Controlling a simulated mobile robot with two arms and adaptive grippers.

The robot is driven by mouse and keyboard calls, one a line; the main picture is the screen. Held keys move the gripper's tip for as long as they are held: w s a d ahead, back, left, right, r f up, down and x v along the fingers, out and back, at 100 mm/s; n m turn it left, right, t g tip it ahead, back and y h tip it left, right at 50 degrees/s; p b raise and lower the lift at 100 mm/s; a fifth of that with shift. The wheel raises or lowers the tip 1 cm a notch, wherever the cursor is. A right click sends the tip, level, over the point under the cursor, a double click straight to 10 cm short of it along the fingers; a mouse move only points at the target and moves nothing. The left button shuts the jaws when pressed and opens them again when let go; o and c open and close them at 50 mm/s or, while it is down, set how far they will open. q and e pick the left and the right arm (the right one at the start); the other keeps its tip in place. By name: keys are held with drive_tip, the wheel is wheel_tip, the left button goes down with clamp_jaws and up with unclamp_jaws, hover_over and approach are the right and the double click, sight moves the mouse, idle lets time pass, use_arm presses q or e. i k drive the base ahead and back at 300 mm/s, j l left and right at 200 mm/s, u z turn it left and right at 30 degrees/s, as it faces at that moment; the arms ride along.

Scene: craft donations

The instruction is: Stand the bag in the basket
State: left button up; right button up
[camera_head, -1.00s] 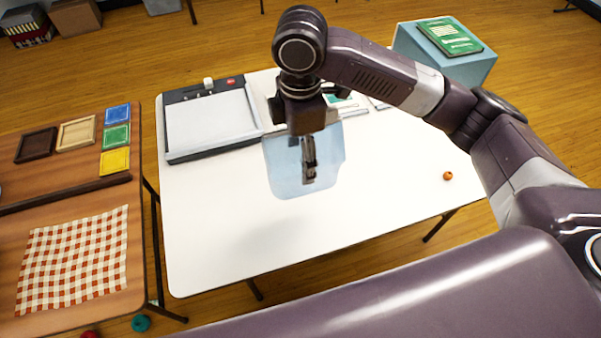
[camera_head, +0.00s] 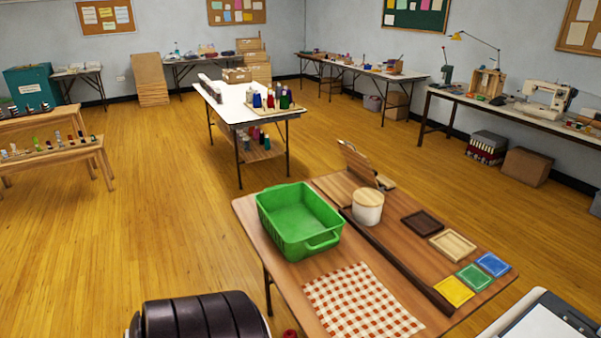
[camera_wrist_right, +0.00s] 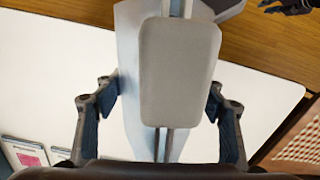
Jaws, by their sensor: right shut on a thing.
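The green basket (camera_head: 300,222) stands on the wooden table, in the left part of the table top in the head view. Its top is open and no contents show inside. The pale blue bag (camera_wrist_right: 132,70) is in the right wrist view, partly hidden behind a grey finger pad. My right gripper (camera_wrist_right: 178,75) is shut on the bag, with the white table top below them. Neither the bag nor the right gripper shows in the head view now.
A white lidded pot (camera_head: 368,208) stands right of the basket, behind a dark wooden strip. A checked cloth (camera_head: 362,303) lies in front of the basket. Small trays (camera_head: 453,245) lie at the right. Open floor (camera_head: 150,220) lies left of the table.

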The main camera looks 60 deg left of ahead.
sight(297, 230)
drive_tip(key=j+u, duration=0.15)
drive_tip(key=j, duration=0.9)
drive_tip(key=k+j+u, duration=0.15)
drive_tip(key=j, duration=0.95)
drive_tip(key=i+j+u, duration=0.15)
drive_tip(key=j, duration=0.9)
drive_tip(key=j+u, duration=0.15)
drive_tip(key=j, duration=0.9)
drive_tip(key=i, duration=0.05)
